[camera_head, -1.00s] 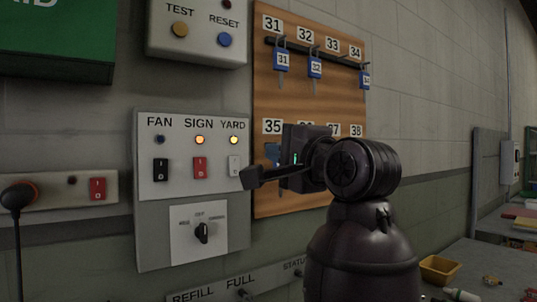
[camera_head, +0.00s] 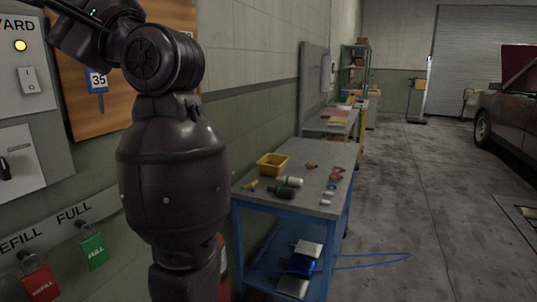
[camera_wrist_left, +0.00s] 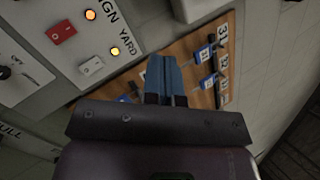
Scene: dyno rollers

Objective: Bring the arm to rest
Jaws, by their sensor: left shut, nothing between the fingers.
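My left arm (camera_head: 172,150) stands upright at the left of the head view, in front of the wall. Its wrist is bent over to the upper left, and the gripper end is cut off by the frame's edge. In the left wrist view my left gripper (camera_wrist_left: 166,78) is shut and empty, its two fingers side by side. The fingers show against the wooden key board (camera_wrist_left: 190,52), beside the switch panel (camera_wrist_left: 62,58). I cannot tell from this view how far they are from the board. My right gripper is not in view.
The wooden board (camera_head: 95,118) with a blue tag (camera_head: 97,82) hangs behind the arm. A red tag (camera_head: 39,281) and green tag (camera_head: 93,250) hang below. A blue workbench (camera_head: 315,200) with a yellow bin (camera_head: 272,165) stands right. Open floor (camera_head: 410,190) and a car (camera_head: 508,120) lie beyond.

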